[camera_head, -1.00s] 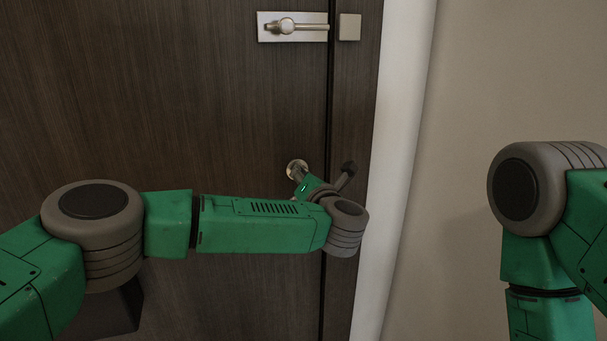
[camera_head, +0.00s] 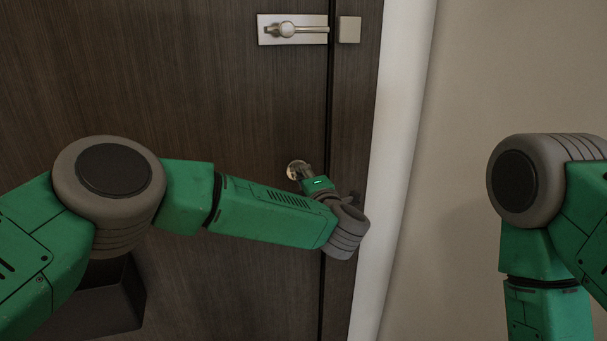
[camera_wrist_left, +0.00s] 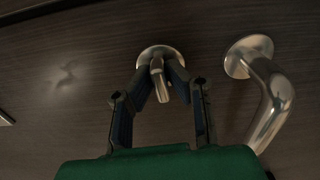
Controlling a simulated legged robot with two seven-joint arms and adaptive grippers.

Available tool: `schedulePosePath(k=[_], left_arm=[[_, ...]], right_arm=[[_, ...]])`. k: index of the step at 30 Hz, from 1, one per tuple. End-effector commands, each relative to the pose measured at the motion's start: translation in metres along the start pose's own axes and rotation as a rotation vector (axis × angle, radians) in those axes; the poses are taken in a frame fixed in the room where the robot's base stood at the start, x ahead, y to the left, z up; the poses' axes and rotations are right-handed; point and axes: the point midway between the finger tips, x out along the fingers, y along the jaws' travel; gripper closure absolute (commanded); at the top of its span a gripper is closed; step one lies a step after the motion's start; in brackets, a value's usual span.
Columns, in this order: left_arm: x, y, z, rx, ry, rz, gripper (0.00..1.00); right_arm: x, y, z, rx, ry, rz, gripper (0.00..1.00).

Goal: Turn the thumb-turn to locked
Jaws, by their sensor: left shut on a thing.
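The thumb-turn (camera_wrist_left: 157,76) is a small metal tab on a round metal plate on the dark wood door. In the left wrist view it stands near the top middle, between the two dark fingertips of my left gripper (camera_wrist_left: 161,82), which are shut on it. The tab looks tilted slightly in that view. In the head view the round plate (camera_head: 297,170) shows just beyond my left gripper (camera_head: 307,178), and the tab is mostly hidden. My right arm is at the right, but its gripper is out of frame.
A curved metal lever handle (camera_wrist_left: 269,95) stands right of the thumb-turn in the left wrist view, apart from the fingers. A metal slide latch (camera_head: 293,29) and a square plate (camera_head: 349,28) sit higher up. A pale frame and wall lie right.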

Motion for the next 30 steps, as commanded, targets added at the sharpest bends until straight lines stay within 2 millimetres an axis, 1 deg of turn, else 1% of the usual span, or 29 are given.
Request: schedulePosePath(k=[1, 9, 23, 24, 25, 30], left_arm=[[-0.0026, 0.0001, 0.0040, 0.020, -0.011, -0.002, 1.00], [-0.0028, -0.0010, 0.0040, 0.086, -0.012, -0.002, 1.00], [-0.0033, -0.0020, 0.0045, 0.097, -0.012, -0.003, 1.00], [-0.0033, -0.0019, 0.0045, 0.097, -0.012, -0.003, 0.74], [-0.0033, -0.0019, 0.0044, 0.096, -0.012, -0.003, 0.68], [-0.0017, -0.0013, 0.0021, 0.095, -0.007, -0.002, 0.68]], right_arm=[[-0.0011, 0.0000, -0.0001, 0.000, 0.000, 0.000, 0.60], [-0.0026, 0.0000, -0.0001, 0.000, 0.000, 0.000, 0.60], [-0.0026, 0.0000, -0.0001, 0.000, 0.000, 0.000, 0.60], [-0.0026, 0.0000, -0.0001, 0.000, 0.000, 0.000, 0.60], [-0.0026, 0.0000, -0.0001, 0.000, 0.000, 0.000, 0.60], [-0.0026, 0.0000, -0.0001, 0.000, 0.000, 0.000, 0.60]])
